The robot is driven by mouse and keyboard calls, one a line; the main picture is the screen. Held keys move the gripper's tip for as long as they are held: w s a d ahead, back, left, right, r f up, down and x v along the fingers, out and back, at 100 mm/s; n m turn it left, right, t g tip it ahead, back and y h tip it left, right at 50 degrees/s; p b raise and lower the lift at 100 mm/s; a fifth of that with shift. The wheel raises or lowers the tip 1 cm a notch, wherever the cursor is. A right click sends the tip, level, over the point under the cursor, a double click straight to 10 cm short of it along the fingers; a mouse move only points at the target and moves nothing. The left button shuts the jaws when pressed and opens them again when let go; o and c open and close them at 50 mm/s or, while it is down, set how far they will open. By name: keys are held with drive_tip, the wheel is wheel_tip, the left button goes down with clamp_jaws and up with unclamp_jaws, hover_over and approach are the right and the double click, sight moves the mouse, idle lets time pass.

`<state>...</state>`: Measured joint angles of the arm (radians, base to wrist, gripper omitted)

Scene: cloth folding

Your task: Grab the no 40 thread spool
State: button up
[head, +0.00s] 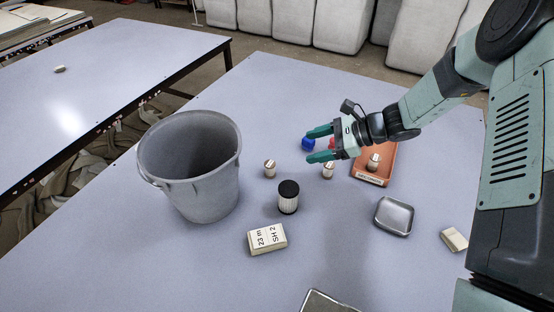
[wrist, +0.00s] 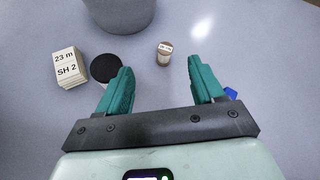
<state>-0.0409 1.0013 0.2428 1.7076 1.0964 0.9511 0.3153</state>
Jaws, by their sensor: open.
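Small thread spools with pale labels stand on the table. One spool (head: 270,168) is right of the bucket. Another spool (head: 328,170) is just below my gripper in the head view, and a third spool (head: 374,161) sits in the orange tray. I cannot read the number on any of them. My gripper (head: 310,145) is open and empty above the table, fingers pointing left toward the bucket. In the wrist view, one spool (wrist: 165,53) stands beyond my open fingertips (wrist: 162,72), roughly centred between them and apart from them.
A grey bucket (head: 203,195) stands at left. A black-topped jar (head: 288,197) and a block marked "23 m SH 2" (head: 267,239) are near it. The orange tray (head: 371,181) and a metal dish (head: 394,217) lie right.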

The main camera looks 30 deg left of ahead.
sight(270, 167)
drive_tip(key=a+f+m, duration=0.1)
drive_tip(key=f, duration=0.2)
drive_tip(key=a+f+m+y, duration=0.1)
drive_tip(key=f, duration=0.2)
drive_tip(key=a+f+m+y, duration=0.1)
drive_tip(key=f, duration=0.2)
drive_tip(key=shift+m+t, duration=0.3)
drive_tip(key=shift+m, duration=0.1)
drive_tip(key=shift+s+a+f, duration=0.1)
drive_tip(key=shift+a+f, duration=0.1)
drive_tip(key=shift+a, duration=0.05)
drive_tip(key=x, duration=1)
drive_tip(key=shift+a+f, duration=0.1)
drive_tip(key=shift+a, duration=0.1)
drive_tip(key=shift+c, duration=0.3)
drive_tip(key=c, duration=1)
